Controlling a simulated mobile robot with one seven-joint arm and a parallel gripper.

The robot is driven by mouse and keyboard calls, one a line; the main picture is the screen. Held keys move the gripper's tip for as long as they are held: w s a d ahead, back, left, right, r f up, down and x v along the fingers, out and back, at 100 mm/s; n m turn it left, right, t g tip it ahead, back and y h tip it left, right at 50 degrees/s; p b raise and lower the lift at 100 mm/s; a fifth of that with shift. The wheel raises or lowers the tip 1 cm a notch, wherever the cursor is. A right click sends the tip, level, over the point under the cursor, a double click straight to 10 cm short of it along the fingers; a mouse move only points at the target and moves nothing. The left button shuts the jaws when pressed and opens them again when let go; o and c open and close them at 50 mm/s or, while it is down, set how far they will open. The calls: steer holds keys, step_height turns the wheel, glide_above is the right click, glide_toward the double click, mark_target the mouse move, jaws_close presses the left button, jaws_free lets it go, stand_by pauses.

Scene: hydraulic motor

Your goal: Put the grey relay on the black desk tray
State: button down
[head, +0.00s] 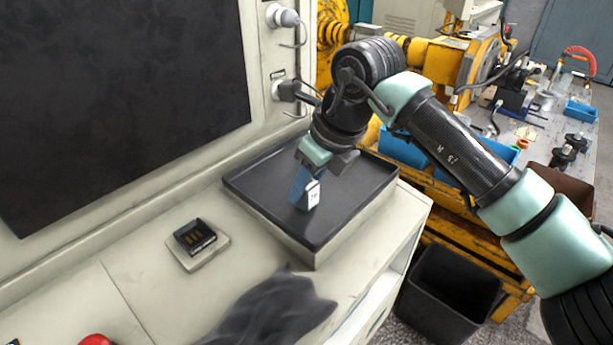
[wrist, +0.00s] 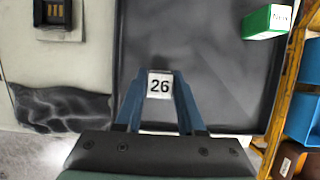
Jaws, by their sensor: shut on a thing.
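The black desk tray (head: 262,194) lies on the light cabinet top below my gripper, and it fills the middle of the wrist view (wrist: 220,75). My gripper (head: 305,190) has blue fingers and is shut on a small block, which I take to be the grey relay (head: 313,194). In the wrist view the relay's white face, marked 26, shows between the fingertips (wrist: 160,87); its sides are mostly hidden. The relay is over the tray's floor, inside the rim. I cannot tell whether it touches the tray.
A black part with gold strips (head: 195,236) sits on a pale plate left of the tray. A dark cloth (head: 270,312) lies in front. A green box (wrist: 267,22) is near the tray's edge. A black bin (head: 450,290) stands on the floor at right.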

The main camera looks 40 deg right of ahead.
steer(key=shift+f, duration=0.1)
steer(key=c, duration=0.5)
jaws_free()
steer(key=v, duration=1.2)
